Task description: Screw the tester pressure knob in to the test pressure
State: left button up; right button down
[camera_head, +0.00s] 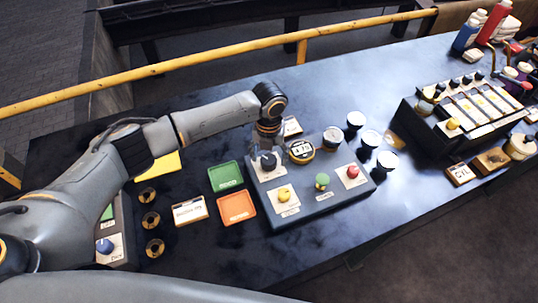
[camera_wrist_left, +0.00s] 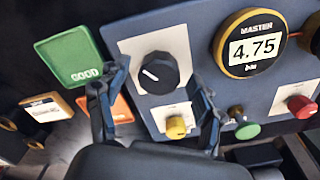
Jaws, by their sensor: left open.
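The tester (camera_head: 318,200) is a blue-grey box on the dark table. Its black knob (camera_head: 268,161) with a white pointer line sits on a white plate at the upper left and also shows in the left wrist view (camera_wrist_left: 157,73). My left gripper (camera_head: 268,146) is over this knob. In the left wrist view its fingers (camera_wrist_left: 156,80) are apart, one on each side of the knob, with visible gaps. The yellow-rimmed master gauge (camera_wrist_left: 252,46) beside the knob reads 4.75 bar. The gripper partly hides the knob's plate. My right gripper is not in view.
The tester also carries a yellow knob (camera_head: 284,195), a green button (camera_head: 322,180) and a red knob (camera_head: 352,171). A green tray (camera_head: 225,177) marked GOOD and an orange tray (camera_head: 236,207) lie to its left. Several small gauges (camera_head: 333,136) stand behind and right.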

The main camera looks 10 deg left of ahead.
aim_at(269, 158)
pick_arm(q)
notch_tip(269, 158, up, 12)
dwell(0.6)
dwell(0.4)
